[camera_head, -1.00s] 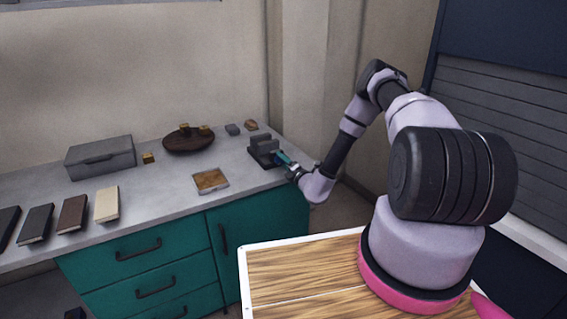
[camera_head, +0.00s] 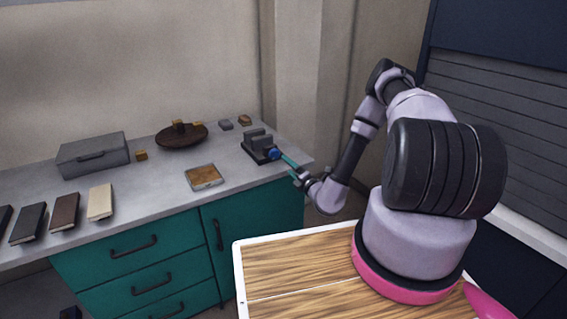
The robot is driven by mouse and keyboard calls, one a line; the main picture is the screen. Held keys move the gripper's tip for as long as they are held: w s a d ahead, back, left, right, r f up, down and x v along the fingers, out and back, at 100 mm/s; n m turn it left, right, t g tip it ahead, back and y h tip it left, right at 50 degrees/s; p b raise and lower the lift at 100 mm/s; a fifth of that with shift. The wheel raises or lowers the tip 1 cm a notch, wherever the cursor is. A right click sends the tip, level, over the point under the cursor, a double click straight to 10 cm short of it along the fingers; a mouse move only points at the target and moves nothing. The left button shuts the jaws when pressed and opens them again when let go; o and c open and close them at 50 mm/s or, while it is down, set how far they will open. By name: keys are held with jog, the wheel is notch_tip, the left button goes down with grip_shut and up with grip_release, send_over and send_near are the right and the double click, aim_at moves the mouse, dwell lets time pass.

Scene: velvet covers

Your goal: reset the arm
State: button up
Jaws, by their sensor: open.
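My arm rises from its pink-ringed base on the right and bends over toward the counter. My gripper (camera_head: 296,173) is at the counter's right edge, small in the view, with its jaws open. A teal rod-like piece with a blue round end (camera_head: 274,154) lies between the gripper and a dark block-like device (camera_head: 257,146). The blue end is at the device's front right side. Whether the gripper touches the teal piece is too small to tell.
The grey counter (camera_head: 150,197) holds a grey box (camera_head: 93,154), a dark round dish (camera_head: 181,138), a framed tan square (camera_head: 204,177), several book-like blocks (camera_head: 64,212) and small cubes. A wood-topped surface (camera_head: 300,262) is under my arm's base. A slatted shutter stands right.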

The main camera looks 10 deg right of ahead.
jog(key=shift+s+d, duration=0.25)
jog(key=shift+s, duration=0.45)
jog(key=shift+r, duration=0.1)
jog(key=s+a+r+n+g+y, duration=0.1)
jog(key=a+r+n+g+y, duration=0.25)
jog(key=r+n, duration=0.35)
jog(key=s+a+r+n+g+y, duration=0.1)
jog(key=a+r+n+g+y, duration=0.3)
jog(key=r, duration=0.5)
jog(key=s+a+r+n+g+y, duration=0.1)
jog(key=a+r+n+g+y, duration=0.15)
jog(key=r+n+y, duration=0.35)
jog(key=s+a+r+n+g+h, duration=0.3)
jog(key=s+r+n+g, duration=0.2)
jog(key=s+r+n, duration=0.3)
jog(key=s+d+r+n+g+h, duration=0.3)
jog(key=s+r+n+h, duration=0.4)
jog(key=s+n, duration=0.3)
jog(key=s+d+r+n+t+h, duration=0.7)
jog(key=d+r+t, duration=0.1)
jog(key=d+r, duration=0.2)
jog(key=shift+s+d+r, duration=0.15)
jog(key=shift+s+d, duration=0.25)
jog(key=shift+d, duration=0.5)
